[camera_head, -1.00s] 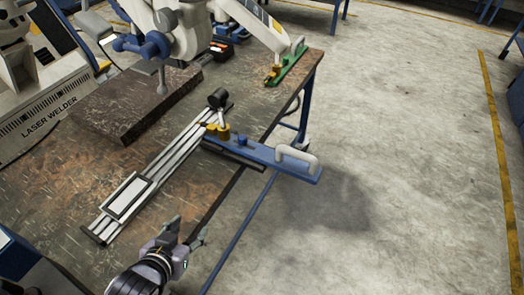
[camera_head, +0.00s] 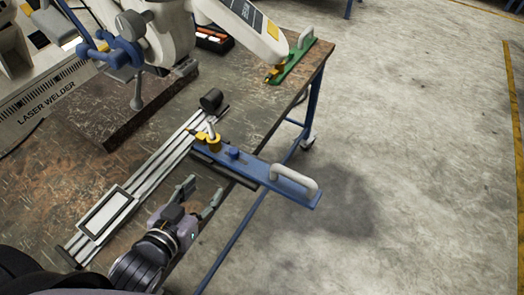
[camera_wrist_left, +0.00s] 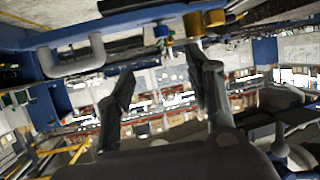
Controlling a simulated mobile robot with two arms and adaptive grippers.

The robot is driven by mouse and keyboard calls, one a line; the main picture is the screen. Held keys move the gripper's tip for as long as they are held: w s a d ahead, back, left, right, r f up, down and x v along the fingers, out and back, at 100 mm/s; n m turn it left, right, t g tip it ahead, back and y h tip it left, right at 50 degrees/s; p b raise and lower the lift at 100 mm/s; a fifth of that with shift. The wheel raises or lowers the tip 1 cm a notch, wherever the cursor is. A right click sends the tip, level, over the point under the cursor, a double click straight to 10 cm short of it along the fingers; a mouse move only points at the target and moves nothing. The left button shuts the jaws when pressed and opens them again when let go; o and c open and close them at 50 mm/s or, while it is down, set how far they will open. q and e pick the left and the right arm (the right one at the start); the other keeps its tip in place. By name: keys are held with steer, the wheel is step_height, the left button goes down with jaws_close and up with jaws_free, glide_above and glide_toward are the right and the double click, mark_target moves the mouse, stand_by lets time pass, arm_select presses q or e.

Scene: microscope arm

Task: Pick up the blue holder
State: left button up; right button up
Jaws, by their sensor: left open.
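The blue holder (camera_head: 250,168) is a long flat blue bar with a white loop handle (camera_head: 293,181) at its right end. It reaches from the metal rail out past the table edge. A blue knob and a yellow clamp sit on its left part. My left gripper (camera_head: 200,192) is open and empty, in front of the holder and apart from it. In the left wrist view the holder (camera_wrist_left: 115,25) crosses the top, beyond the open fingers (camera_wrist_left: 160,95), with its handle (camera_wrist_left: 75,62) at the left. My right gripper is not in view.
A metal rail (camera_head: 150,180) with a white-topped plate lies on the worn table (camera_head: 50,185). A green holder (camera_head: 292,60) with a handle lies at the far table corner. The microscope arm (camera_head: 240,30) hangs over the back. The floor right of the table is clear.

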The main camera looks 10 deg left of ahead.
arm_select(q)
steer(key=w, duration=0.1)
steer(key=p, duration=0.1)
glide_toward(232, 154)
steer(key=p+x, duration=0.1)
steer(key=x, duration=0.2)
steer(key=shift+w+d+f, duration=0.1)
steer(key=shift+w+f, duration=0.15)
steer(key=shift+w, duration=0.1)
steer(key=shift+w+f, duration=0.25)
steer(key=shift+w, duration=0.2)
steer(key=p+x, duration=0.1)
steer(key=x, duration=0.3)
steer(key=shift+w, duration=0.4)
steer(key=shift+w+f, duration=0.1)
steer(key=shift+w, duration=0.15)
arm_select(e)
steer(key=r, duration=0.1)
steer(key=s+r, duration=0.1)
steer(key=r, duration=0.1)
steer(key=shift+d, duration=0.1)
